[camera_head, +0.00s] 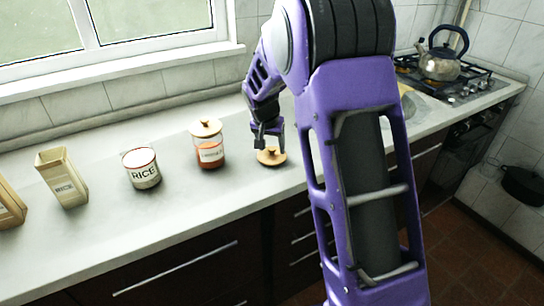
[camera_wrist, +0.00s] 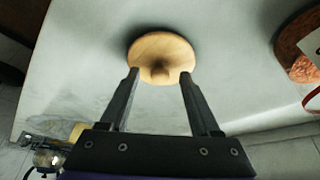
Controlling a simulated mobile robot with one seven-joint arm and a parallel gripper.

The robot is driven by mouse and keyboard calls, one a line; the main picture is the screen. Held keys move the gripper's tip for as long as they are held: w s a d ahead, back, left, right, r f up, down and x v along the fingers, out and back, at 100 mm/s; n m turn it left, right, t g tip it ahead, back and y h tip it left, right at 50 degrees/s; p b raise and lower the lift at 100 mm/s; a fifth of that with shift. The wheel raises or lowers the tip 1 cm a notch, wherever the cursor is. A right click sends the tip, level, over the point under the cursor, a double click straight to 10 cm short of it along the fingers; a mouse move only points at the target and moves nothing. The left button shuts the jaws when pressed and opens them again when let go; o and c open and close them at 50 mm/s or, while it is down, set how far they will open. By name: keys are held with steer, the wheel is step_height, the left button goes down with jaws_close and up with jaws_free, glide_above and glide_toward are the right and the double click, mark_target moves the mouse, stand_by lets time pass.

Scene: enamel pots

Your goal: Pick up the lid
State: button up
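The round wooden lid (camera_head: 271,158) with a small knob lies on the pale countertop, right of the canisters. It also shows in the wrist view (camera_wrist: 163,48), its knob towards my fingers. My gripper (camera_head: 268,143) points down just above the lid. In the wrist view my gripper (camera_wrist: 159,72) is open, with one finger on each side of the knob and a clear gap to it. I cannot tell exactly how high the fingertips are above the lid.
A lidded glass jar (camera_head: 210,152) stands just left of the lid. A white RICE canister (camera_head: 142,171) and a tall RICE box (camera_head: 63,180) stand further left. A kettle (camera_head: 440,66) sits on the hob at the back right. Countertop (camera_head: 190,205) in front of the jars is clear.

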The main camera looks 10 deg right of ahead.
jaws_close()
